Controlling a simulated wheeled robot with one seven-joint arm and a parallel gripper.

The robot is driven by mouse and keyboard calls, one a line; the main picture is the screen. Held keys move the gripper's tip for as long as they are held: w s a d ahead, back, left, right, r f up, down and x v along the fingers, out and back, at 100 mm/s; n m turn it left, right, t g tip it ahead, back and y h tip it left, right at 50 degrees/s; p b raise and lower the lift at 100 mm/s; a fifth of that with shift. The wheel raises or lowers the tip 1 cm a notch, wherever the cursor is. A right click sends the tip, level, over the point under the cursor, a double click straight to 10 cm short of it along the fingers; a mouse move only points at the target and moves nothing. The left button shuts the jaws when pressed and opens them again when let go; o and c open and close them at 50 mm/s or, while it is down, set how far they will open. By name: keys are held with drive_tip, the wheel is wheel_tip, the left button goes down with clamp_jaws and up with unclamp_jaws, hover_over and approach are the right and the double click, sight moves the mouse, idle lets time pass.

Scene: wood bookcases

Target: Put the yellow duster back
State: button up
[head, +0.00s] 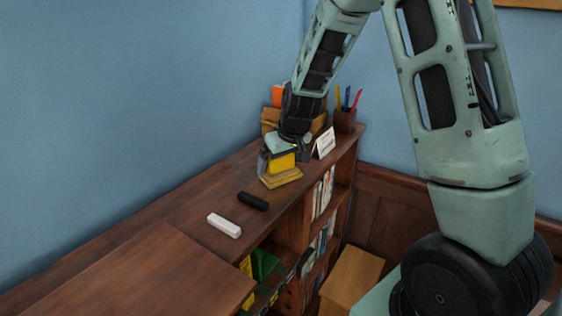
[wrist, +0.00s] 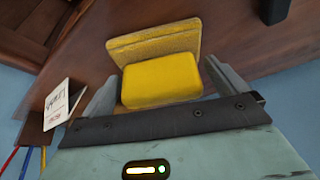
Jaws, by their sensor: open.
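The yellow duster (head: 283,162) is a small yellow block at the far end of the bookcase top. It sits on or just over a flat tan-yellow pad (head: 283,180). In the wrist view the duster (wrist: 161,80) lies between the two fingers of my gripper (wrist: 163,90), with the pad (wrist: 155,42) behind it. My gripper (head: 279,163) is open, with a finger on either side of the duster. A gap shows at the right finger in the wrist view. I cannot tell whether the duster touches the pad.
A black block (head: 253,201) and a white block (head: 224,225) lie nearer on the bookcase top (head: 180,215). A white card (head: 324,143) and a pen cup (head: 345,121) stand close to my gripper on the right. A blue wall (head: 130,90) runs behind.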

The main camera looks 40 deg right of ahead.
drive_tip(key=shift+r, duration=0.1)
drive_tip(key=shift+r, duration=0.2)
drive_tip(key=b+v, duration=0.2)
drive_tip(key=v, duration=1)
drive_tip(key=s+a+f+n+g, duration=0.1)
drive_tip(key=s+a+f+n, duration=0.1)
drive_tip(key=s+a, duration=0.4)
drive_tip(key=s+a+f+n+g+y, duration=0.1)
drive_tip(key=s+a+f+n, duration=0.1)
drive_tip(key=s+a, duration=0.4)
drive_tip(key=s+a+f+n+g, duration=0.1)
drive_tip(key=s+a+f+n, duration=0.1)
drive_tip(key=s+a, duration=0.5)
drive_tip(key=shift+a+f+n+g+y, duration=0.1)
drive_tip(key=shift+a+n+g+y, duration=0.25)
drive_tip(key=shift+a, duration=2.45)
drive_tip(key=s+a+f+n, duration=0.1)
drive_tip(key=s, duration=0.6)
drive_tip(key=shift+a+f+n+g+h, duration=0.3)
drive_tip(key=shift+n+g+h, duration=0.05)
drive_tip(key=shift+g+h, duration=0.1)
